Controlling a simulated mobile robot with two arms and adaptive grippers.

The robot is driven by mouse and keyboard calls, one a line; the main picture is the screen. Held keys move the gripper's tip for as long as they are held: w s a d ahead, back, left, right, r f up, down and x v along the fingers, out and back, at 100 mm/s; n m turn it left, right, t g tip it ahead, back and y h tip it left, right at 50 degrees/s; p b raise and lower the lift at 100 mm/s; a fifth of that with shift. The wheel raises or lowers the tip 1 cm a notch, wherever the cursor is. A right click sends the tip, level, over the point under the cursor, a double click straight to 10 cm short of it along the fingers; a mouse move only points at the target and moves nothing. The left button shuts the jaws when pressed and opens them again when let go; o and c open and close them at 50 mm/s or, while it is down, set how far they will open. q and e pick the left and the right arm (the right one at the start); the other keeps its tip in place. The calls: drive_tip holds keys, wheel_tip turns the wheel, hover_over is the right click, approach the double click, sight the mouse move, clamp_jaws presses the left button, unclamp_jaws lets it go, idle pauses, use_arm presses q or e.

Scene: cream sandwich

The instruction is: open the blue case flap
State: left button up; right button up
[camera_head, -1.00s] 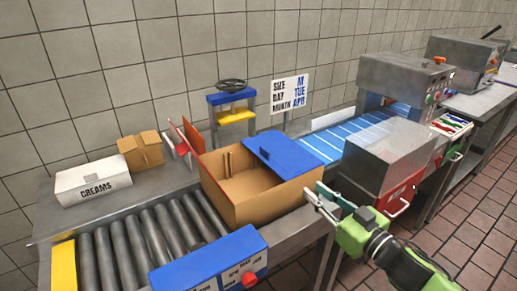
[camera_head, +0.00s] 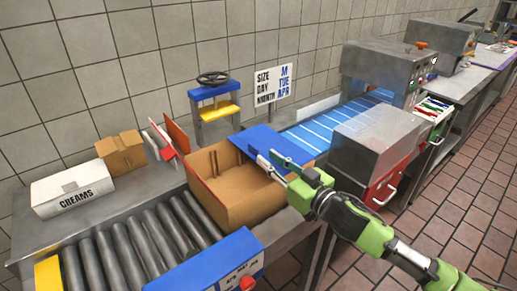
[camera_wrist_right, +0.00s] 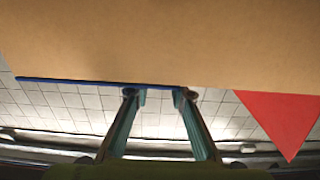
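The case is an open cardboard box (camera_head: 238,205) at the end of the roller conveyor. Its blue flap (camera_head: 258,138) is on the box's right rear side, lying over part of the opening. A red flap (camera_head: 178,136) stands up at the left rear. My right gripper (camera_head: 267,157) is open, with its fingertips at the blue flap's near edge in the head view. In the right wrist view, cardboard fills the top, with a thin blue edge (camera_wrist_right: 90,81) reaching the spread fingers (camera_wrist_right: 157,96). I cannot tell whether they touch it. My left gripper is not in view.
A blue sign panel (camera_head: 215,262) with a red button stands in front of the rollers (camera_head: 110,255). A white CREAMS box (camera_head: 72,190) and a small cardboard box (camera_head: 121,152) sit at the left. A grey machine (camera_head: 375,145) is close on the right.

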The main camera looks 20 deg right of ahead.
sight(258, 151)
drive_tip(key=shift+p+x, duration=0.4)
drive_tip(key=shift+x, duration=2.3)
drive_tip(key=shift+c, duration=0.4)
clamp_jaws()
